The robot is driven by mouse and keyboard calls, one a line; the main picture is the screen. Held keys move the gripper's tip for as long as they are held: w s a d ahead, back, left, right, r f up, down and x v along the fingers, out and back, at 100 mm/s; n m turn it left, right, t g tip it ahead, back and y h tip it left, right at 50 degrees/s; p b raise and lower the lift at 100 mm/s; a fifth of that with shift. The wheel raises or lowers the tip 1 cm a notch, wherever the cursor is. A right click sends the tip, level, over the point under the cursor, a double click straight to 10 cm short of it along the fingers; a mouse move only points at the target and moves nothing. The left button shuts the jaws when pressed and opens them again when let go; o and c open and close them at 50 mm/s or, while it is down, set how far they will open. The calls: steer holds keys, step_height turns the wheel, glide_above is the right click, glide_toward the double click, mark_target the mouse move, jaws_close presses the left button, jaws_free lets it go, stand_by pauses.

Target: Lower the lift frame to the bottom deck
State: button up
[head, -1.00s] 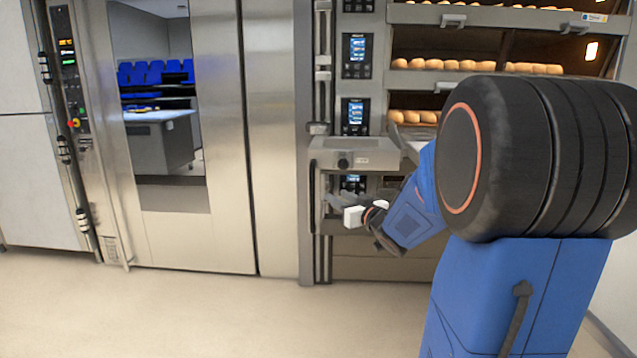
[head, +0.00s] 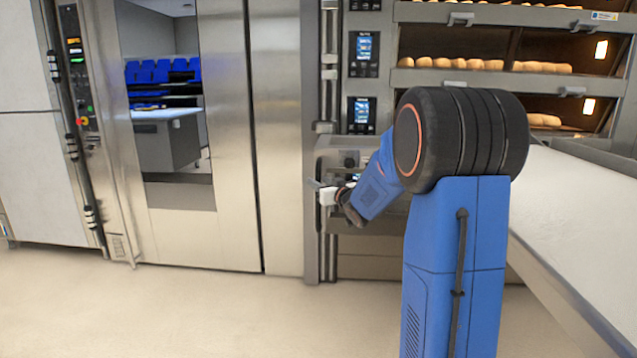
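The lift frame shows its grey metal end housing (head: 336,153) with a dark knob, beside a vertical rail on the oven front. A long pale flat surface (head: 590,200) with a metal side edge, which looks like the frame's loading belt, runs toward me at the right. My blue arm hides the part between them. The frame stands at about the height of a lower deck. My gripper (head: 315,184) is just below and in front of the housing's left end, pointing left. Its fingers are small and partly hidden, so I cannot tell its opening or whether it touches the frame.
The deck oven holds rows of bread loaves (head: 480,64) behind its openings, with control panels (head: 362,113) at their left. A tall steel door with a window (head: 170,120) stands at the left. The pale floor (head: 200,300) in front is clear.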

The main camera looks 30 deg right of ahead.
steer(key=shift+w, duration=0.6)
